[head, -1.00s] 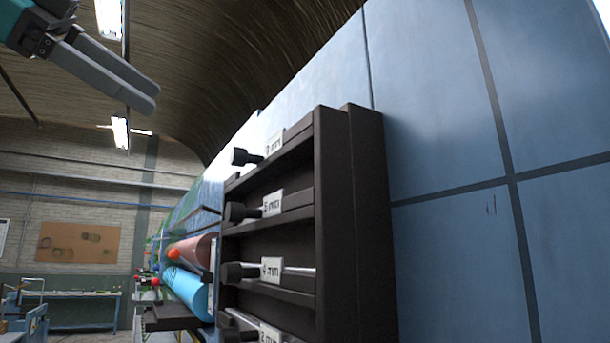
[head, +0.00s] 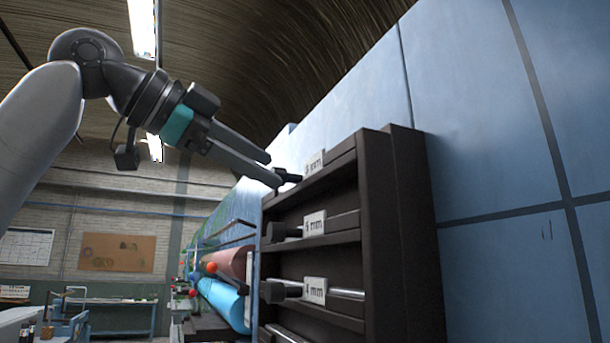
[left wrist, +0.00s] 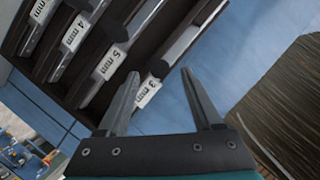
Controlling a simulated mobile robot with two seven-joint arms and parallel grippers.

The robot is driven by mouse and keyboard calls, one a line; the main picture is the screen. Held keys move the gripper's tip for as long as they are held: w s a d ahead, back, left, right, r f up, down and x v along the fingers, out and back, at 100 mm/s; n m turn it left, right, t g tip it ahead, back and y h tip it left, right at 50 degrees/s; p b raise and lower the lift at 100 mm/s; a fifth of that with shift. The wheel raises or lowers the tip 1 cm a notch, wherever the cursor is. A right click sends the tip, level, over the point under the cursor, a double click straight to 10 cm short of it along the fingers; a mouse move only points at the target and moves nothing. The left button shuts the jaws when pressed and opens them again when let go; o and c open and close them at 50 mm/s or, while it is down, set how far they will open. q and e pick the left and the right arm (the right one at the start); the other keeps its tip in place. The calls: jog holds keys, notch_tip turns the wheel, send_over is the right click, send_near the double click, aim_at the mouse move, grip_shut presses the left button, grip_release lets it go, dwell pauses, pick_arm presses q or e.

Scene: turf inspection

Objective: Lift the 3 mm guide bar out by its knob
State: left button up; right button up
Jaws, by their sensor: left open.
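The 3 mm guide bar is in the top slot of a dark rack, with its dark knob (head: 290,177) sticking out to the left and its white 3 mm label (head: 314,162) beside it. The bar itself is mostly hidden in the head view. My left gripper (head: 271,170) is open and empty, its fingertips close to the knob; I cannot tell whether they touch it. In the left wrist view the 3 mm label (left wrist: 148,92) shows between the open fingers (left wrist: 160,73), nearer the left one. My right gripper is out of view.
The dark rack (head: 400,220) holds more bars below, with a 5 mm label (head: 314,223) and a 4 mm label (head: 314,290). A blue panelled wall (head: 490,120) stands behind it. Red and blue rolls (head: 222,300) lie beyond the rack. Air left of the rack is open.

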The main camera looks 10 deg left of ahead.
aim_at(293, 179)
pick_arm(q)
jog(key=shift+x, duration=1.15)
grip_shut()
jog(key=shift+r, duration=0.1)
